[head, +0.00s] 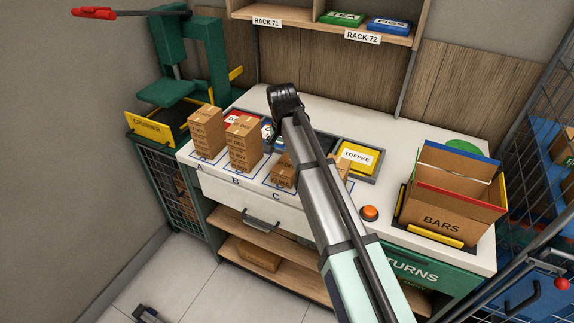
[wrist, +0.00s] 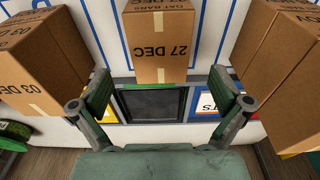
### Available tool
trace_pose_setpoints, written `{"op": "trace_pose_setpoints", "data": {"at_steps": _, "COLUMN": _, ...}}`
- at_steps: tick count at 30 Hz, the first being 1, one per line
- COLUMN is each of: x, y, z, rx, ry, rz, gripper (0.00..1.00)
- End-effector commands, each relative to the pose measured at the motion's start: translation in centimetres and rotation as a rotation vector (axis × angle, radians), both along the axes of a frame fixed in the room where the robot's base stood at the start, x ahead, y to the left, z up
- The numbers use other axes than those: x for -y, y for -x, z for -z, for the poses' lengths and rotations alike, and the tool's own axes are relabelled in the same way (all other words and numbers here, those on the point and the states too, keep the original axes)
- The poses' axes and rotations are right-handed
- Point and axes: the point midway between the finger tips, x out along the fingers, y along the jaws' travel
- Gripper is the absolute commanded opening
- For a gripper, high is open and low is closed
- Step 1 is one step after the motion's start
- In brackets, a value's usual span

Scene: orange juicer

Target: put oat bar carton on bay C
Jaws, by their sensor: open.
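In the wrist view, a brown carton (wrist: 157,45) marked "27 DEC" stands ahead of my gripper (wrist: 161,85); its partly cut top line seems to read "oat bars". My gripper is open and empty, above the trays behind the cartons, touching no carton. Bay C has its letter (head: 276,196) on the worktop's front edge, with a low carton (head: 282,177) behind it in the head view. Larger cartons stand at the wrist view's left (wrist: 40,62), marked "03 DEC", and right (wrist: 284,55). My arm hides the gripper and part of another carton (head: 342,166) in the head view.
Tall carton stacks stand at bay A (head: 205,132) and bay B (head: 243,146). A yellow toffee tray (head: 357,158) lies behind the cartons. An orange button (head: 369,213) and an open "BARS" box (head: 441,215) are to the right. A shelf rack (head: 346,27) hangs above.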

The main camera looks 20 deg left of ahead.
Motion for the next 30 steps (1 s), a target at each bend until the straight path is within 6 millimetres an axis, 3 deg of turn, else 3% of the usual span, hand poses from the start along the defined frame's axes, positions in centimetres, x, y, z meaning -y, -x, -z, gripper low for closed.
{"op": "trace_pose_setpoints", "data": {"at_steps": 6, "x": -0.1, "y": 0.3, "z": -3.4, "rx": 0.002, "ry": -0.001, "rz": 0.000, "gripper": 1.00}}
{"op": "trace_pose_setpoints", "data": {"at_steps": 13, "x": -0.1, "y": 0.6, "z": -5.2, "rx": 0.000, "ry": 0.000, "rz": 0.000, "gripper": 1.00}}
{"op": "trace_pose_setpoints", "data": {"at_steps": 25, "x": -0.1, "y": 0.7, "z": -5.3, "rx": -0.001, "ry": 0.001, "rz": -0.001, "gripper": 1.00}}
{"op": "trace_pose_setpoints", "data": {"at_steps": 30, "x": 0.9, "y": 1.1, "z": -3.0, "rx": -0.034, "ry": 0.032, "rz": -0.009, "gripper": 1.00}}
